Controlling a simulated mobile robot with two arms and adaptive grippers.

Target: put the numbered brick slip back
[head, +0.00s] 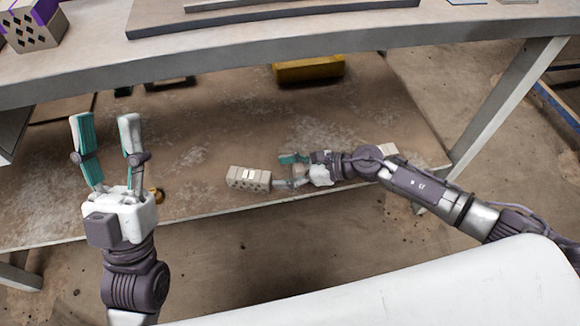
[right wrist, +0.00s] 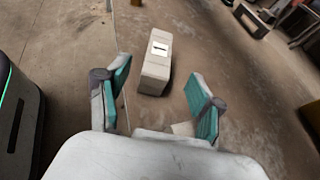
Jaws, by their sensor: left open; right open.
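A pale grey brick (head: 236,180) with holes in its side lies on the brown lower shelf, near its front edge. A white slip (head: 250,174) lies on its top; in the right wrist view the slip (right wrist: 160,49) bears a dark mark, too small to read, on the brick (right wrist: 155,75). My right gripper (head: 283,172) is open just right of the brick; in its wrist view the brick stands beyond and between the fingertips, not held. A small pale piece (right wrist: 183,129) shows near the right finger. My left gripper (head: 104,118) is open and empty, fingers up, at the left.
A workbench top (head: 300,42) overhangs the lower shelf (head: 200,125). A hollow brick with purple on it (head: 35,28) stands on top at the left. A yellow object (head: 308,69) lies at the shelf's back. A bench leg (head: 505,100) stands at the right. The shelf's middle is clear.

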